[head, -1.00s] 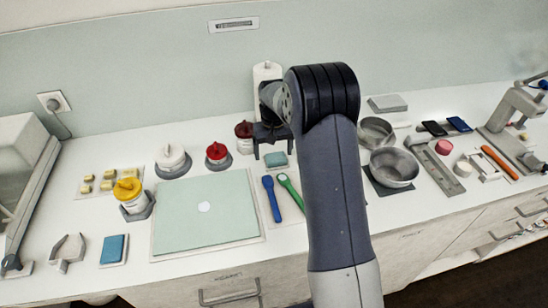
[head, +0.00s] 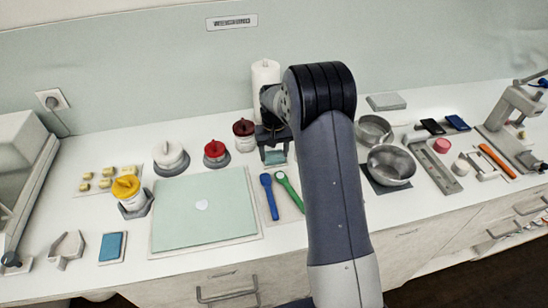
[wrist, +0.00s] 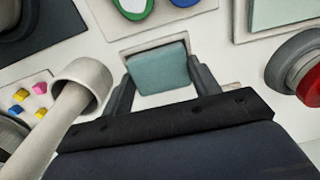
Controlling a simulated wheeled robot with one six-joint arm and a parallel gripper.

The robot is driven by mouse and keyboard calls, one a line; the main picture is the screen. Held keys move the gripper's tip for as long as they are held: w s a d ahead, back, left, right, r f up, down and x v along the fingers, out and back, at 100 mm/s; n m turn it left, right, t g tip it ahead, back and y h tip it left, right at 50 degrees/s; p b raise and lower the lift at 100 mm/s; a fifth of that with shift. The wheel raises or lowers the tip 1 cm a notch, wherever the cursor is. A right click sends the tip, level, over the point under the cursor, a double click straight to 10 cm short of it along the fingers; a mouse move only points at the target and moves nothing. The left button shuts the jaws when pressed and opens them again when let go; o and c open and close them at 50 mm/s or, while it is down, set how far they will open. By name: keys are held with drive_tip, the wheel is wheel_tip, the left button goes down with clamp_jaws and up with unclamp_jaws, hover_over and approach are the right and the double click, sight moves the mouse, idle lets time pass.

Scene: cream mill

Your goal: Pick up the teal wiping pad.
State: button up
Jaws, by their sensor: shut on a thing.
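The teal wiping pad (head: 275,158) is a small pale teal block near the back middle of the counter, in front of the white paper roll. In the wrist view the pad (wrist: 158,68) sits between my two fingers, over a pale holder with a white edge. My gripper (head: 274,151) points down at it. In the wrist view my gripper (wrist: 163,82) has a finger against each side of the pad and is shut on it. I cannot tell whether the pad is clear of the holder. My arm hides part of the counter to the right.
The paper roll (head: 266,85) stands just behind. Red-topped jars (head: 244,135) are to the left. A blue spoon (head: 269,196) and a green one (head: 289,190) lie in front. A large pale green mat (head: 205,230) lies left, with a blue pad (head: 112,247) beyond it. Metal bowls (head: 391,164) stand right.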

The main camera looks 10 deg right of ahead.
sight(274, 155)
wheel_tip(274, 155, up, 10)
drive_tip(key=b, duration=0.1)
drive_tip(key=shift+b, duration=0.4)
